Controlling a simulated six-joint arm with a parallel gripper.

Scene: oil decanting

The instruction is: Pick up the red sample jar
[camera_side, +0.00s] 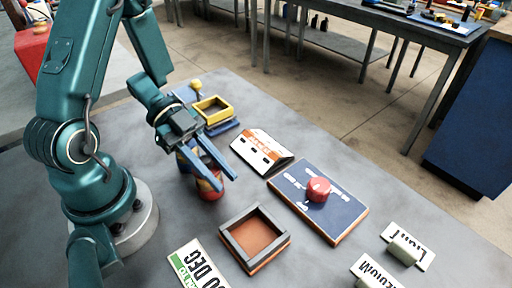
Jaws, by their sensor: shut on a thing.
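The red sample jar (208,192) is red with yellowish bands and sits at the left of the grey table. My gripper (226,184) is over it, with its two blue-grey fingers on either side of the jar, shut on it. The fingers hide part of the jar's upper body. The jar looks upright, and I cannot tell whether its base touches the table.
A blue board (341,211) with a red round knob (318,188) lies to the right. An orange-floored square tray (228,241) is in front. A yellow-framed box (212,108) and a white-orange sign (264,150) stand behind. Label cards (408,246) lie front right.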

